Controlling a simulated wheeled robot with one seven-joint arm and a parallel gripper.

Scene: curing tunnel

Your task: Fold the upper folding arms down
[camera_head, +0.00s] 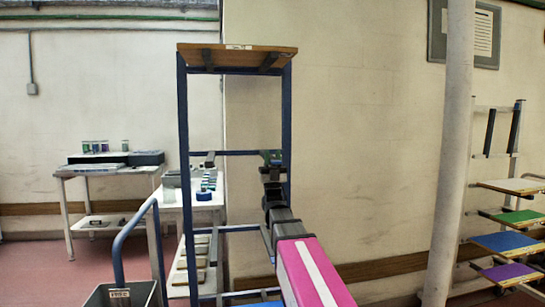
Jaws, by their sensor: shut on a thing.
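A blue-framed rack (184,125) stands in front of me with a wooden board (236,55) on top. Lower, at the crossbar (236,152), a short dark folding arm (209,160) sits by the left post. My gripper (272,158) is at the same height by the right post, shut on what looks like the matching right folding arm, mostly hidden behind my gripper and wrist. My pink and dark arm covers the rack's lower right.
A white table (178,196) with small parts stands behind the rack. A grey bin (120,295) with a blue handle is at lower left. A bench (105,170) is at far left. A pole (450,150) and a rack of coloured boards (508,242) are at right.

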